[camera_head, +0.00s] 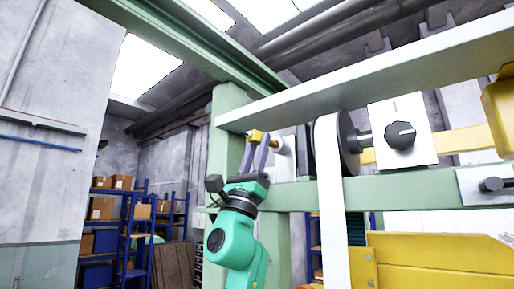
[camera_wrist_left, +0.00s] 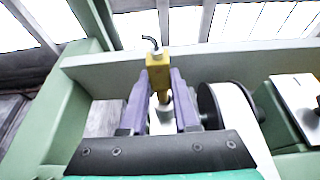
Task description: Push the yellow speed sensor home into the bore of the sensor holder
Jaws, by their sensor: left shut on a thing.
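The yellow speed sensor (camera_wrist_left: 158,70) is gripped between the two purple fingers of my left gripper (camera_wrist_left: 160,82), with a black cable curling from its far end. In the head view the sensor (camera_head: 256,136) shows as a small yellow block at the fingertips of my left gripper (camera_head: 256,146). My right gripper is not in view.
A black-flanged roller (camera_head: 348,143) with a white web (camera_head: 331,200) running down stands right of my gripper. A pale green frame beam (camera_head: 400,187) crosses below and a post (camera_head: 228,135) rises at left. A black knob (camera_head: 400,135) is farther right.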

